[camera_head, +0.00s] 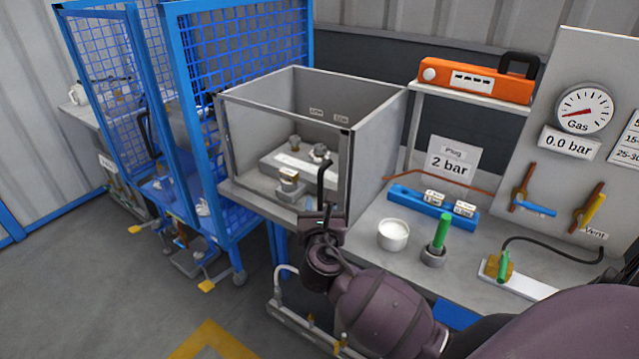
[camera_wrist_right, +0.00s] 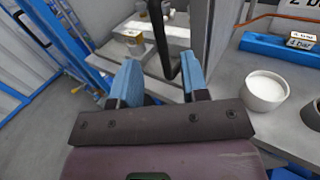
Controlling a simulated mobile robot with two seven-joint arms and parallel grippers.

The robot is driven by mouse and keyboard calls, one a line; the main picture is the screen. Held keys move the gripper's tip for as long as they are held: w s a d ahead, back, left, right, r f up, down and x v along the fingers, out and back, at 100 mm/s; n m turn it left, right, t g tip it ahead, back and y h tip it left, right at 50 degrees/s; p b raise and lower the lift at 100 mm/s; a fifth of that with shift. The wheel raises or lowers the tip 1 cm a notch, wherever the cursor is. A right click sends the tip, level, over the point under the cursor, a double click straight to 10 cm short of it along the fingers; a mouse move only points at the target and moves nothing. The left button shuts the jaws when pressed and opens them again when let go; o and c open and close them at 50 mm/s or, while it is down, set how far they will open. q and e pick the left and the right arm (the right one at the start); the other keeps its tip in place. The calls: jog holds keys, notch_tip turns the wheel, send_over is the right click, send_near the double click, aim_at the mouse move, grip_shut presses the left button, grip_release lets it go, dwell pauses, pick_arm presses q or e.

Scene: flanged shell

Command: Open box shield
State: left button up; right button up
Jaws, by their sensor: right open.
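The grey open-topped box (camera_head: 378,137) stands on the bench, with small fittings inside. Its front shield looks clear, with a thin dark frame (camera_head: 285,118); it appears to be closed across the front. A black curved handle (camera_head: 325,172) stands at the front right of the shield. It also shows as a black bar in the right wrist view (camera_wrist_right: 160,35). My right gripper (camera_head: 322,214) is at the lower end of the handle. In the wrist view its blue fingers (camera_wrist_right: 160,72) are open, with the bar's lower bend between or just beyond them; contact cannot be told. My left gripper is not in view.
A blue mesh cage (camera_head: 245,60) stands left of the box. On the bench to the right are a white cup (camera_head: 393,235), a green-handled tool (camera_head: 441,232) and a blue rack (camera_head: 432,207). A gauge panel (camera_head: 560,150) and an orange case (camera_head: 475,80) stand behind.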

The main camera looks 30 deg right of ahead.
aim_at(320, 185)
jog(key=x, duration=0.9)
jog(key=shift+c, duration=0.4)
grip_shut()
jog(key=shift+a, duration=0.1)
